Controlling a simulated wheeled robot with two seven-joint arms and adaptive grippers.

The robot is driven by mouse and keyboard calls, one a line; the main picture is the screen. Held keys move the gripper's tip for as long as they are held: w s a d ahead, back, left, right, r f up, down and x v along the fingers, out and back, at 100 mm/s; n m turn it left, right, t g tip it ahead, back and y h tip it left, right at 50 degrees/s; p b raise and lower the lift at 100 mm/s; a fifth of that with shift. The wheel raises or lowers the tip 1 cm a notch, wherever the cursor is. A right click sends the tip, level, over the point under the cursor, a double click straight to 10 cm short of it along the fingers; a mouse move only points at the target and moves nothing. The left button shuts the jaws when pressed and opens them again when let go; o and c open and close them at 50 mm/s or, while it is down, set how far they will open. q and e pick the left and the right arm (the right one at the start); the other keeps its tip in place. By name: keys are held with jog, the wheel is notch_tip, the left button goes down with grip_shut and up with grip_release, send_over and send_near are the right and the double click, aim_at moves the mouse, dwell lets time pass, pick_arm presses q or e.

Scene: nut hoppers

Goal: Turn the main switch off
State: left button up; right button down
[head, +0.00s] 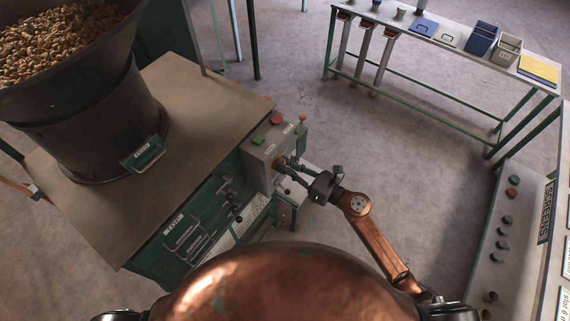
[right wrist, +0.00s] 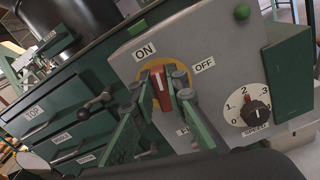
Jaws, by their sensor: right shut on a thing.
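The main switch is a red handle (right wrist: 163,96) on a yellow round plate, on the front of a grey control box (head: 258,157). It has an ON label (right wrist: 145,52) and an OFF label (right wrist: 204,64). The handle's white mark points up, nearer the ON label. My right gripper (right wrist: 162,78) is shut on the red handle, one finger on each side. In the head view the right gripper (head: 284,163) reaches the box from the right and mostly covers the switch. My left gripper is not in view.
A speed knob (right wrist: 257,112) sits right of the switch. A green button (head: 258,141) and a red button (head: 276,120) are on the box top. A hopper of nuts (head: 60,40) stands on the bench at left. A screens panel (head: 515,235) is at right; open floor lies between.

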jog(key=m+p, duration=0.1)
jog(key=m, duration=0.4)
jog(key=w+m+p, duration=0.1)
jog(key=m, duration=0.1)
jog(key=shift+d+f+p, duration=0.25)
jog(key=shift+d+p, duration=0.1)
jog(key=shift+d, duration=0.05)
jog(key=m+p, duration=0.1)
jog(key=m, duration=0.3)
jog(key=shift+w+d+f+m+p, duration=0.1)
jog(key=shift+w+f+m+p, duration=0.05)
jog(key=shift+f+m+p, duration=0.25)
jog(key=shift+w+f+m+p, duration=0.1)
jog(key=shift+f+m+p, duration=0.2)
jog(key=shift+m, duration=0.55)
jog(key=shift+f+m+p, duration=0.1)
jog(key=shift+m+p, duration=0.25)
jog(key=shift+m, duration=0.5)
jog(key=c, duration=1.9)
grip_release()
jog(key=shift+c, duration=0.2)
jog(key=shift+d, duration=0.1)
